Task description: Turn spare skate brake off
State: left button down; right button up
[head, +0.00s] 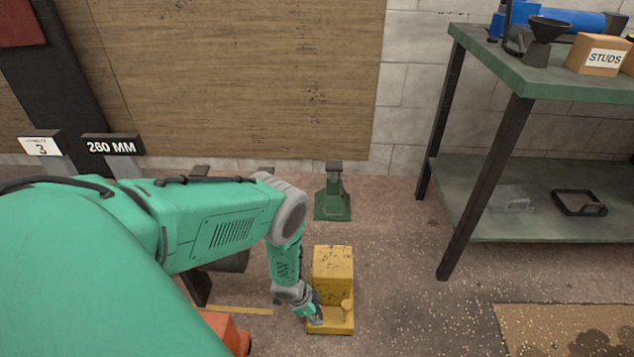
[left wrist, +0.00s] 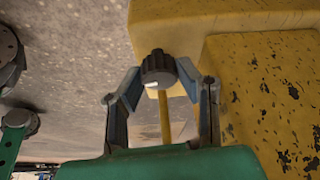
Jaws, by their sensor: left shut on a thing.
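The yellow skate (head: 333,266), a chipped block on a low base, stands on the floor right of my left gripper (head: 314,311). A small yellow post (head: 347,305) rises from its base. In the left wrist view, yellow painted metal (left wrist: 270,95) fills the right side. A dark ribbed knob with a white mark (left wrist: 158,70), the brake knob by its look, sits between the fingertips of my left gripper (left wrist: 160,80), which is shut on it. A thin yellow rod shows below the knob. In the head view the knob is hidden by the gripper. My right gripper is not in view.
A green jack-like stand (head: 333,198) is on the floor behind the skate. A green bench (head: 540,82) with a STUDS box (head: 598,55) stands at the right. An orange object (head: 226,332) lies left of the gripper. Floor right of the skate is clear.

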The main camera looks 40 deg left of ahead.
pick_arm(q)
jog(key=shift+a, duration=0.1)
dwell(0.4)
jog(key=c, duration=1.2)
grip_release()
jog(key=shift+w, duration=0.1)
